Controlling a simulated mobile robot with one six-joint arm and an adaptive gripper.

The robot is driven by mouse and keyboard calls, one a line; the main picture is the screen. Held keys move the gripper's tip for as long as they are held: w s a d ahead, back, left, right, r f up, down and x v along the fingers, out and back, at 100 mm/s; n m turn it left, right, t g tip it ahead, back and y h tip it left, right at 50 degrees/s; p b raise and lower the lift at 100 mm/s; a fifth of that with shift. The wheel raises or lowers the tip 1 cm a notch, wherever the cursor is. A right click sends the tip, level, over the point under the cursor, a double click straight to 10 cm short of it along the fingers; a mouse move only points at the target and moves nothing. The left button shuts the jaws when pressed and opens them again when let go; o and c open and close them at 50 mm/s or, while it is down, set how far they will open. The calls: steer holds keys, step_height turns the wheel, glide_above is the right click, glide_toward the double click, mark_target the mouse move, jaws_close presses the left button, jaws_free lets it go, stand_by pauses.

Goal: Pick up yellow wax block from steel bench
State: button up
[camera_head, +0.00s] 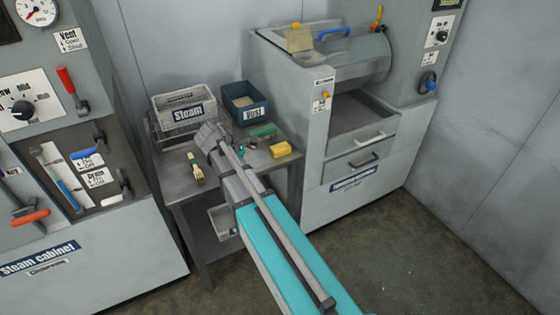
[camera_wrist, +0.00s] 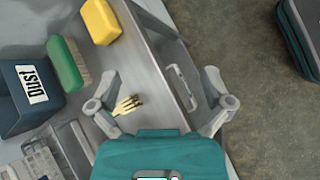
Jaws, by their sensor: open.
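The yellow wax block (camera_head: 281,150) lies near the right edge of the steel bench (camera_head: 222,183). In the wrist view the block (camera_wrist: 101,21) is at the top left, on the bench top (camera_wrist: 143,70), beyond my fingertips. My gripper (camera_wrist: 160,92) is open, its two fingers spread wide with nothing between them. It is over the bench edge and apart from the block. In the head view my arm hides part of the bench, and the fingers are hard to make out.
A green brush (camera_wrist: 68,64) lies beside the block, next to the dark Dust bin (camera_head: 245,104). A Steam basket (camera_head: 183,108) stands at the back left. A small golden pronged item (camera_wrist: 128,104) is near my left finger. The press machine (camera_head: 285,95) stands right of the bench.

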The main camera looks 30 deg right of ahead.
mark_target(275, 148)
steer(key=w+f+n+h+b, duration=0.1)
steer(key=w+n+b, duration=0.1)
steer(key=w, duration=0.1)
steer(key=w+d+f+n+h+b, duration=0.1)
steer(key=w+n+h+b, duration=0.1)
steer(key=w+b, duration=0.1)
steer(key=w+f+n+h+b, duration=0.1)
steer(key=w+b, duration=0.1)
steer(key=w, duration=0.1)
steer(key=shift+d+f+n+b, duration=0.3)
steer(key=shift+d+n+b, duration=0.05)
steer(key=shift+n+b, duration=0.05)
steer(key=shift+w+r+n+h+b, duration=0.2)
steer(key=shift+w+n+h+b, duration=0.15)
steer(key=shift+n+h, duration=0.2)
steer(key=shift+d, duration=0.15)
steer(key=b+x, duration=0.3)
steer(key=x, duration=0.4)
steer(key=shift+w+f, duration=0.1)
steer(key=shift+f, duration=0.05)
steer(key=shift+d+f, duration=0.15)
steer(key=shift+d, duration=0.5)
steer(key=shift+b+x, duration=1.15)
steer(key=shift+x, duration=1.5)
steer(key=shift+w, duration=0.2)
